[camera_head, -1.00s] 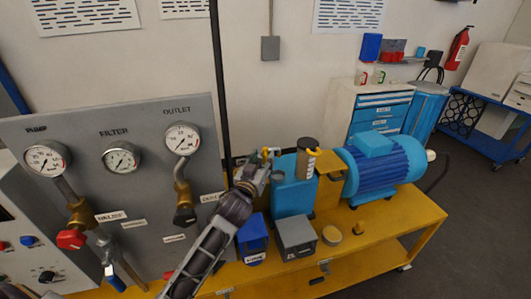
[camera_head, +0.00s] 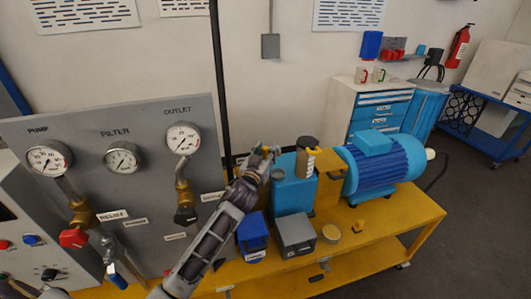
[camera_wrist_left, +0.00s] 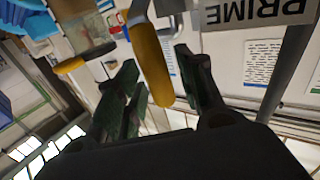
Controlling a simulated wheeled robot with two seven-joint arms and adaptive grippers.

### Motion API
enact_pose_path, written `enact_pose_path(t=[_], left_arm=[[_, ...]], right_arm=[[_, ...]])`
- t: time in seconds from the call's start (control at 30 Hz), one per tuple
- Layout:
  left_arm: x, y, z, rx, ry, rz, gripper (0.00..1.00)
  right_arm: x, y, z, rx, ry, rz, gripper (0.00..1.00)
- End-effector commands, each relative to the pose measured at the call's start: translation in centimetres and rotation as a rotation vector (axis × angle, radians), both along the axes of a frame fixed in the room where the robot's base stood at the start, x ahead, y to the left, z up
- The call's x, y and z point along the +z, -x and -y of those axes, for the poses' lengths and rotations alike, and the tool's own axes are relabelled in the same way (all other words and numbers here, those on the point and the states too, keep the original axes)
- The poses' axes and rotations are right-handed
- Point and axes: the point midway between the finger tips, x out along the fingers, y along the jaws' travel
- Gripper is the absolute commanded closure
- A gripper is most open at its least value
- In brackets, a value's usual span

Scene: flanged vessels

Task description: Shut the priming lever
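A yellow lever (camera_wrist_left: 152,66), which I take to be the priming lever, hangs between the fingers of my left gripper (camera_wrist_left: 160,92) in the left wrist view. A grey plate reading PRIME (camera_wrist_left: 258,12) is beside it. The fingers are apart, with gaps visible around the lever; I cannot tell whether either touches it. In the head view the left gripper (camera_head: 263,153) is at the left of the blue pump body (camera_head: 293,190), with a bit of yellow showing at the fingers. The lever's pivot is hidden there. My right gripper is not in view.
A grey gauge panel (camera_head: 75,150) with valves stands at the left. A dark vertical pole (camera_head: 221,90) is close behind my left arm. A blue motor (camera_head: 383,168), a grey box (camera_head: 296,234) and a blue bin (camera_head: 252,236) are on the yellow bench (camera_head: 385,225).

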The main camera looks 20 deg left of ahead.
Motion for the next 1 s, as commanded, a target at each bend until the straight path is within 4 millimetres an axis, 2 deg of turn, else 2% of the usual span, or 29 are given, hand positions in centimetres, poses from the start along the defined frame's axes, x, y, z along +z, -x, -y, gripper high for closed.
enact_pose_path(t=[0.03, 0.27, 0.63, 1.0], left_arm=[[0.0, 0.0, 0.0, 0.000, 0.000, 0.000, 0.72], [0.0, 0.0, 0.0, 0.000, 0.000, 0.000, 1.00], [-0.1, 0.1, 0.0, 0.000, 0.008, 0.005, 1.00], [-0.3, 0.5, -0.6, -0.001, 0.081, 0.052, 1.00]], right_arm=[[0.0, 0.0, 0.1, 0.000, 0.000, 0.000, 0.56], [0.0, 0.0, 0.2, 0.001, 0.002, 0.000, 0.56], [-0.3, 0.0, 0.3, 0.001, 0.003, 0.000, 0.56], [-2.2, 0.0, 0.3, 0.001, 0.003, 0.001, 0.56]])
